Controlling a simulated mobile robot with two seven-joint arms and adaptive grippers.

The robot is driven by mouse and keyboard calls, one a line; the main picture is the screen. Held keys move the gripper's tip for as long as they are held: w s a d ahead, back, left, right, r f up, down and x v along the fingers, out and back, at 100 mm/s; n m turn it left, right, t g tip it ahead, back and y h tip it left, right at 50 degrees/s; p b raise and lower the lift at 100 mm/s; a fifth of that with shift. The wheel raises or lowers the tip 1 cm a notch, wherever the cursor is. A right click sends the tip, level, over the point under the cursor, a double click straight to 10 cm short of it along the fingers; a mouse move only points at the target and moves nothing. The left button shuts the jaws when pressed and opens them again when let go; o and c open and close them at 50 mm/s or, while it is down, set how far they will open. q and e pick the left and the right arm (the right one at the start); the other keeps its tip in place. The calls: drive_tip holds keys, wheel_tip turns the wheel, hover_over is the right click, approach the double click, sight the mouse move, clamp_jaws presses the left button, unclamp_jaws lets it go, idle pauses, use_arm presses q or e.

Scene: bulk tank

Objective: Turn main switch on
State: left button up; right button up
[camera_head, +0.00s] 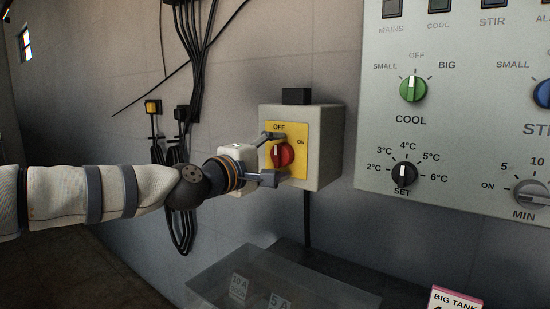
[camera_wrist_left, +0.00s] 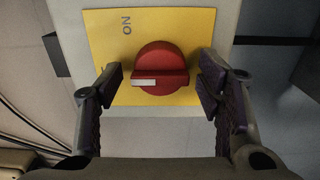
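The main switch is a red knob (camera_head: 284,156) on a yellow plate (camera_head: 299,165), on the front of a grey box (camera_head: 326,150) on the wall. OFF is printed at the top of the plate and ON at its right. In the left wrist view the knob (camera_wrist_left: 161,68) has a white mark on its left side; ON shows above, turned sideways. The mark points to the OFF side. My left gripper (camera_head: 270,158) is open at the plate, one finger above and one below the knob, with gaps on both sides in the wrist view. My right gripper is not in view.
A control panel (camera_head: 460,130) with a green COOL knob (camera_head: 413,88) and a black SET knob (camera_head: 404,175) is at the right. A clear-lidded box (camera_head: 285,280) lies below the switch. Cables (camera_head: 195,40) hang on the wall behind my left arm.

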use_arm(q)
drive_tip(key=c, duration=1)
drive_tip(key=shift+m, duration=0.3)
drive_tip(key=m, duration=0.4)
drive_tip(key=shift+b, duration=0.35)
drive_tip(key=m, duration=0.3)
drive_tip(key=shift+m, duration=0.3)
drive_tip(key=m, duration=0.5)
drive_tip(key=shift+r, duration=0.15)
drive_tip(key=shift+m+p, duration=0.8)
drive_tip(key=shift+m, duration=1.7)
